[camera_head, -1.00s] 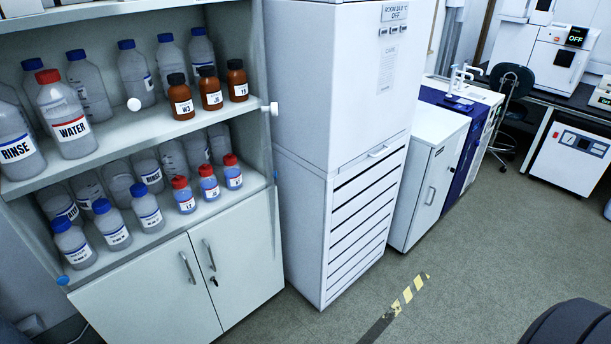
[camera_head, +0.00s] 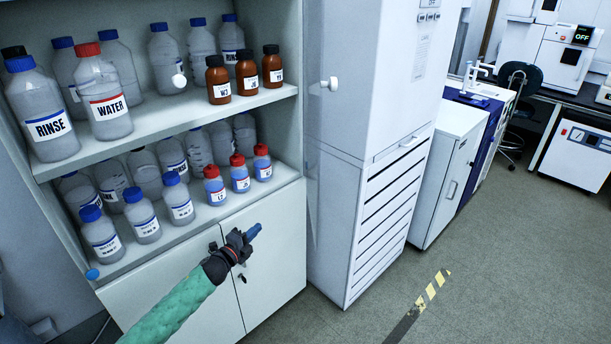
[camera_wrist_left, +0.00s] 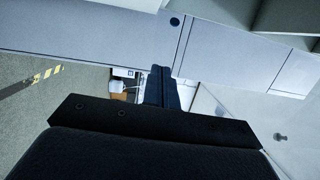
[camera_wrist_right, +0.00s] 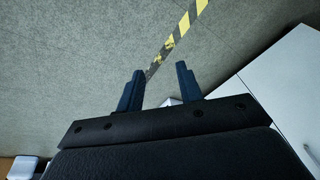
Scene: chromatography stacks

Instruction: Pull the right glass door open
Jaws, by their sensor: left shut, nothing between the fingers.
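The right glass door is nearly invisible. Its white knob (camera_head: 331,83) stands out to the right of the shelf's right edge, in front of the tall white unit, so the door appears swung outward. The left door's white knob (camera_head: 179,80) shows before the upper shelf. My left gripper (camera_head: 256,230) is shut and empty in front of the lower cupboard, below and left of the right knob. Its closed fingers show in the left wrist view (camera_wrist_left: 160,86). My right gripper (camera_wrist_right: 158,88) is open and empty over the floor, outside the head view.
Shelves hold several bottles, including a WATER bottle (camera_head: 105,95) and brown bottles (camera_head: 246,73). The lower cupboard (camera_head: 275,260) is shut. A tall white unit (camera_head: 345,190) stands close on the right. The floor (camera_head: 480,270) at right is clear, with striped tape (camera_head: 432,290).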

